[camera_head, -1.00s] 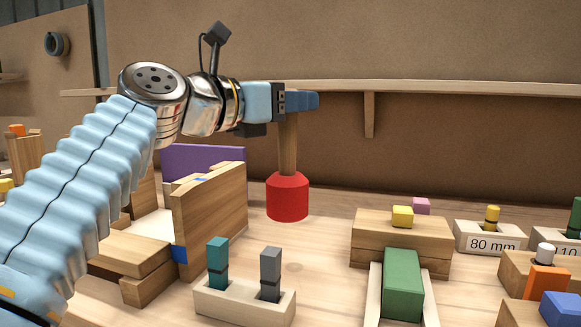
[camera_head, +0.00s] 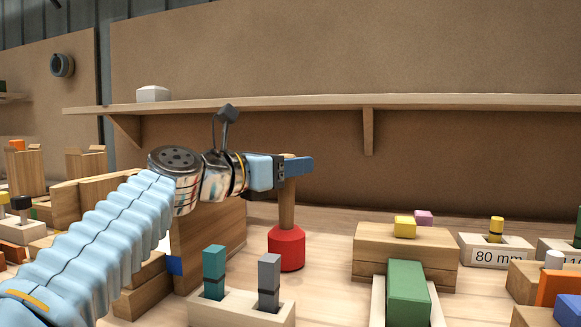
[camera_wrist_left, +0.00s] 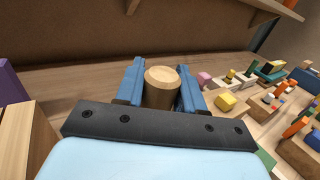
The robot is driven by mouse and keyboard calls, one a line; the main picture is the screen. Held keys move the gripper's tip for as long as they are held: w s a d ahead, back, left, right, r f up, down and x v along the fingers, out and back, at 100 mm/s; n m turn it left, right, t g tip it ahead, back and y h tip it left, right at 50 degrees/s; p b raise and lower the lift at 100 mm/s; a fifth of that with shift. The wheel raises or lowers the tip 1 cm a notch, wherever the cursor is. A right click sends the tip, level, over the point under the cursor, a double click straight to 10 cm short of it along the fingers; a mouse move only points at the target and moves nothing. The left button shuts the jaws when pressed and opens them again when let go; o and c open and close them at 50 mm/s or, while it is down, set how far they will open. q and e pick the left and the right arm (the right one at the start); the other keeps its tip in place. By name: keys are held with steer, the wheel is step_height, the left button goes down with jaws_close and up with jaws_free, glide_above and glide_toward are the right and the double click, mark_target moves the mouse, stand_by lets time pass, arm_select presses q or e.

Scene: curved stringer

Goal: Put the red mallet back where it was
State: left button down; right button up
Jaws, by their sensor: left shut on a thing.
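The red mallet has a red head (camera_head: 286,248) at the bottom and a wooden handle (camera_head: 287,208) standing upright above it. My left gripper (camera_head: 298,167) is shut on the upper end of the handle. In the left wrist view the round handle top (camera_wrist_left: 165,78) sits between the two blue fingers. The head is at or just above the table top, behind the block with teal and grey pegs; I cannot tell whether it touches. My right gripper is not in view.
The peg block (camera_head: 242,308) stands in front of the mallet. Wooden boards (camera_head: 208,240) stand to its left. A stepped wooden block (camera_head: 405,250) with a green piece (camera_head: 408,292) is to the right. A wall shelf (camera_head: 330,102) runs behind.

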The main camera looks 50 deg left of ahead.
arm_select(q)
steer(key=shift+f, duration=0.15)
steer(key=c, duration=0.7)
jaws_free()
steer(key=s, duration=1.2)
steer(key=shift+d+p, duration=0.15)
steer(key=shift+p, duration=0.15)
